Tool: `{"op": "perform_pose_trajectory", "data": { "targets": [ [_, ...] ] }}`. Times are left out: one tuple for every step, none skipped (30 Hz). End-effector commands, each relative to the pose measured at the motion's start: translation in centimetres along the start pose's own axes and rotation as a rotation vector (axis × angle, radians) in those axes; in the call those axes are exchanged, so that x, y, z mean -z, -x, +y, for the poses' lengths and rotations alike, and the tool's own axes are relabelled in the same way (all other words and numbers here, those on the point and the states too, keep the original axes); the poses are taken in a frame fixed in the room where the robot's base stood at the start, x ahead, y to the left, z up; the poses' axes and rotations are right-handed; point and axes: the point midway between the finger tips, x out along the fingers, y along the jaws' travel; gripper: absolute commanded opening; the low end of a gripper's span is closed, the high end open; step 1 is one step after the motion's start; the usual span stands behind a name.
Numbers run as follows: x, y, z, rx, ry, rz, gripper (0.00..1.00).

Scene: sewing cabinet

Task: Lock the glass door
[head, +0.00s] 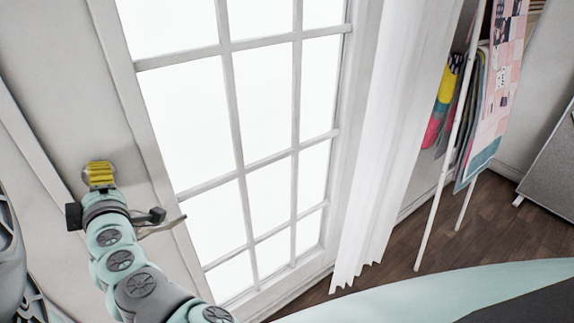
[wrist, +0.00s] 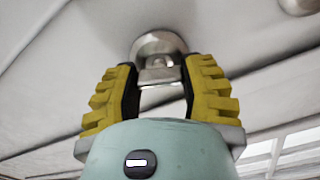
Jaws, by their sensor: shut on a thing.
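The glass door (head: 226,50) has a white frame and bright panes, and fills the left half of the head view. A round metal lock (wrist: 158,43) with a small turn piece (wrist: 160,74) sits on the door frame in the wrist view. My gripper (head: 100,175) is at the lock in the head view, with its yellow fingers hiding most of it. In the wrist view my gripper (wrist: 161,80) has one finger on each side of the turn piece and is shut on it. Whether the bolt is thrown cannot be seen.
A metal door handle (head: 163,226) sticks out just right of and below my gripper. A white curtain (head: 392,130) hangs right of the door. A rack with colourful fabrics (head: 500,90) stands farther right on the wooden floor (head: 515,222).

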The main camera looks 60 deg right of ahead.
Motion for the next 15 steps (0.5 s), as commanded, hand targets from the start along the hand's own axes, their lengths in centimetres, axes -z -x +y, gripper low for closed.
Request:
{"op": "perform_pose_trajectory", "data": {
  "targets": [
    [0.06,0.01,-0.28,0.002,0.042,0.004,0.07],
    [0.03,0.01,-0.28,0.002,0.066,0.003,0.07],
    [0.0,0.0,-0.27,0.002,0.1,0.002,0.07],
    [-0.01,0.0,-0.27,0.002,0.121,0.002,0.07],
    [-0.01,0.0,-0.26,0.002,0.143,0.001,0.07],
    [0.0,0.0,-0.26,0.002,0.171,0.002,0.07],
    [0.02,0.0,-0.26,0.002,0.19,0.003,0.07],
    [0.03,0.0,-0.26,0.002,0.208,0.003,0.07],
    [0.03,0.0,-0.26,0.002,0.231,0.003,0.07],
    [0.05,0.0,-0.25,0.002,0.247,0.004,0.07],
    [0.05,0.0,-0.25,0.002,0.262,0.004,0.07],
    [0.04,0.0,-0.23,0.002,0.28,0.003,0.07],
    [0.03,0.0,-0.23,0.002,0.293,0.003,0.07],
    [0.02,0.0,-0.22,0.002,0.304,0.002,0.07],
    [0.01,0.0,-0.2,0.001,0.316,0.001,0.07]
  ]
}}
